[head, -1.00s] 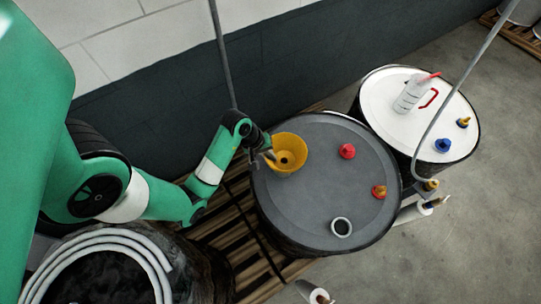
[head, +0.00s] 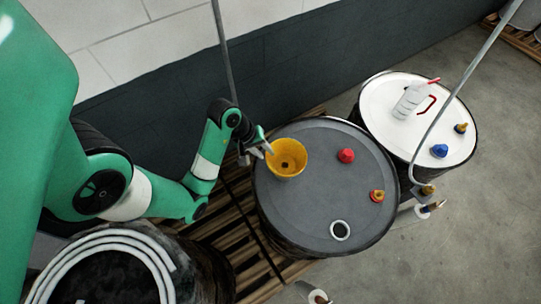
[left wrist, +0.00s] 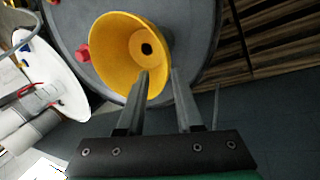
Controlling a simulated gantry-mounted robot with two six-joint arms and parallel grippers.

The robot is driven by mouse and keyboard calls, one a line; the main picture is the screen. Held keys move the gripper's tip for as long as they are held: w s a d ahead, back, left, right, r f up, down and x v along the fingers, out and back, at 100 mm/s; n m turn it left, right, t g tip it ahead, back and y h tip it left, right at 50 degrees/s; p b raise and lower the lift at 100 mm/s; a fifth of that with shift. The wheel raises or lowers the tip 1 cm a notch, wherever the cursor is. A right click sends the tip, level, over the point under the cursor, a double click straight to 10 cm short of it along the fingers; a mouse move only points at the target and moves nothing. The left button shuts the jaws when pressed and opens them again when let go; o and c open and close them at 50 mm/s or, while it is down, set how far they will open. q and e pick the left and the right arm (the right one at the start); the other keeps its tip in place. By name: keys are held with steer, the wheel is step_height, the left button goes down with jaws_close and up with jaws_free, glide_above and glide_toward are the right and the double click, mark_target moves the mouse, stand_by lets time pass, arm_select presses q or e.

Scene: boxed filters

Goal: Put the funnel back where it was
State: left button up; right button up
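The yellow funnel (head: 287,172) stands mouth up on the far left part of the grey drum lid (head: 310,200). I look into its mouth in the left wrist view (left wrist: 115,50). My left gripper (head: 257,152) is just left of the funnel, with its fingers apart and one tip near the rim. In the left wrist view the gripper (left wrist: 160,74) shows a gap between its fingertips, and one finger overlaps the funnel's edge. I cannot tell whether that finger touches it.
The grey lid carries a red cap (head: 346,155), a red and yellow fitting (head: 376,196) and a ringed opening (head: 340,230). A white drum (head: 377,95) behind holds a bottle (head: 408,101) and a blue cap (head: 439,151). A grey hose (head: 452,95) hangs at right. The wall is close behind.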

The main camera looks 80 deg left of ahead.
arm_select(q)
steer(key=p+v, duration=0.4)
steer(key=v, duration=0.1)
steer(key=shift+s+r, duration=0.1)
steer(key=shift+r, duration=0.2)
arm_select(e)
step_height(320, 180, up, 6)
